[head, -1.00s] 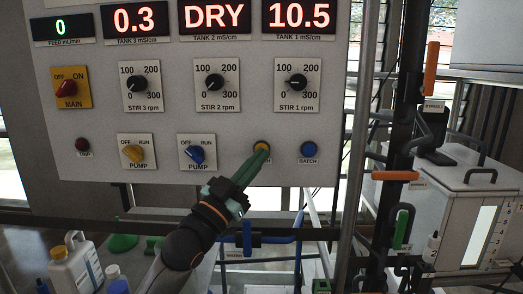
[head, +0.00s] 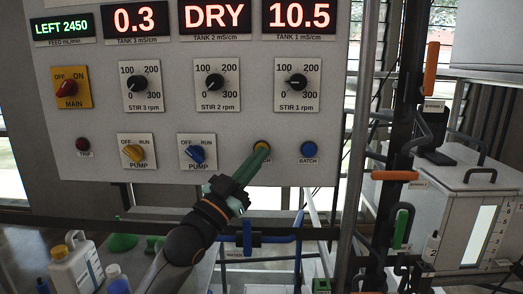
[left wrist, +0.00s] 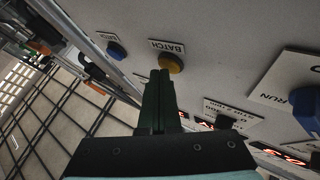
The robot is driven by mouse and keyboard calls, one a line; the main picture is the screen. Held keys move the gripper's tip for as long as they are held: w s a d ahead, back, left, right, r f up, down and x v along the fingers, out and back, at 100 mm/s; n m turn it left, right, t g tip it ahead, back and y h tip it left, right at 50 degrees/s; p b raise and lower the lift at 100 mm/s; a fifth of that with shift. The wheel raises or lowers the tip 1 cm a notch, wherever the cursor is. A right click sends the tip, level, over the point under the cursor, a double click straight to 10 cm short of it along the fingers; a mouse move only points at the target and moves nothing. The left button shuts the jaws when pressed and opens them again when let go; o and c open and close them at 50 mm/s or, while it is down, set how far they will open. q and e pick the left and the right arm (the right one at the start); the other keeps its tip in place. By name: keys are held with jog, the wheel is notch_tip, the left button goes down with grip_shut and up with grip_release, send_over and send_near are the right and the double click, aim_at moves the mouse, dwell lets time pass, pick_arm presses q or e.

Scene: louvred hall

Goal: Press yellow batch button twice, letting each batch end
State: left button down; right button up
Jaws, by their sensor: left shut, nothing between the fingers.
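The yellow batch button (head: 262,146) is on the lower part of the white control panel (head: 110,170). My left gripper (head: 260,155) is shut and empty, its green fingertips at the button and hiding much of it and its label. In the left wrist view the yellow button (left wrist: 172,64) sits just beyond the closed fingertips (left wrist: 161,74); I cannot tell if they touch. A blue batch button (head: 309,149) is to its right. The feed display (head: 62,28) reads LEFT 2450. The other displays read 0.3, DRY and 10.5. My right gripper is not in view.
Two pump knobs, yellow (head: 134,152) and blue (head: 196,154), and a red trip button (head: 83,144) are left of the gripper. A white jug (head: 77,266) stands at lower left. Pipes with orange and green valve handles and a white tank (head: 473,215) are at right.

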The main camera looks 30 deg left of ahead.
pick_arm(q)
jog(key=shift+s+d, duration=0.45)
jog(key=shift+s, duration=0.2)
jog(key=s+d, duration=0.1)
jog(key=s, duration=0.2)
jog(key=s+d+p, duration=0.1)
jog(key=shift+s+d, duration=0.15)
jog(key=shift+d, duration=0.15)
dwell(0.9)
